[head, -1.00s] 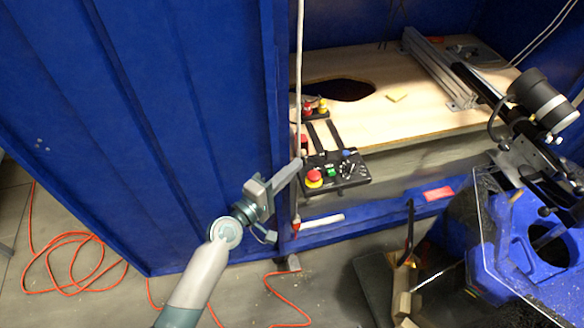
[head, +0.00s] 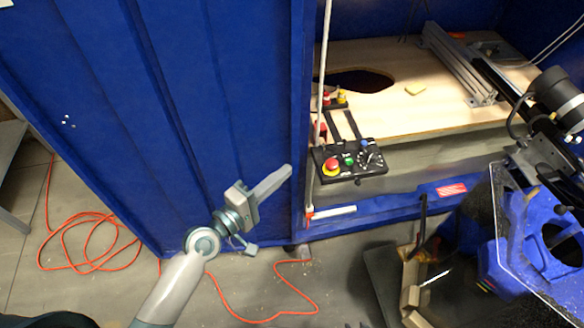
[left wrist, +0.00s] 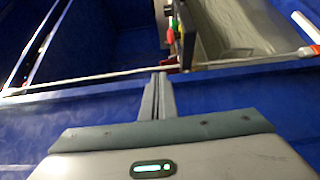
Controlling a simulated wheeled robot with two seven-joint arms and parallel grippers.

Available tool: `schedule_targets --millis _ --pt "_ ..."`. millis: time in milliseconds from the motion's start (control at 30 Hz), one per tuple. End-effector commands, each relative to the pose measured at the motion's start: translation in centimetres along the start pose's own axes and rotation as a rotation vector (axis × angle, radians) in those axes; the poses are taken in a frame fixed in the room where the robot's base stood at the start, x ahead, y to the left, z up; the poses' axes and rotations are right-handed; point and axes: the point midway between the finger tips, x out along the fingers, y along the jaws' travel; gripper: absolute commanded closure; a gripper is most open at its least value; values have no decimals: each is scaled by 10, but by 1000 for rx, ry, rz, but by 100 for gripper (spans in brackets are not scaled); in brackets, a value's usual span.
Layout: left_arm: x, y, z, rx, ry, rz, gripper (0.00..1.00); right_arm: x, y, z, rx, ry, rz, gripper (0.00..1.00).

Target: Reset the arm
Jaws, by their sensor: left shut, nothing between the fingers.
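My left gripper (head: 278,182) shows in the head view in front of the blue cabinet wall, left of the opening. Its fingers are together and point up and to the right, with nothing between them. In the left wrist view the closed fingers (left wrist: 158,95) point away from the camera toward the cabinet edge. The left arm comes in from the bottom left. My right gripper does not show clearly in any view.
A black control box (head: 349,162) with a red button hangs at the opening, right of the gripper. A wooden board (head: 440,105) lies inside. An orange cable (head: 75,240) lies on the floor. Blue machinery (head: 520,245) stands at the right.

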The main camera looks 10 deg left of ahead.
Motion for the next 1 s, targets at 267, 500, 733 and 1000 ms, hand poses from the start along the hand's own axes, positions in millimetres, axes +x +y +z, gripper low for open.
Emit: schedule_targets --millis 267,500,733,1000 --pt "-14 3 0 1 0 1 100 0 2 4 3 -17 3 69" --pt "-14 3 0 0 0 1 100 -1 1 6 3 -19 2 69" --pt "-14 3 0 0 0 1 100 -1 1 6 1 -16 1 69" --pt "-15 -25 -6 56 23 -52 100 0 0 6 -1 -16 0 69"
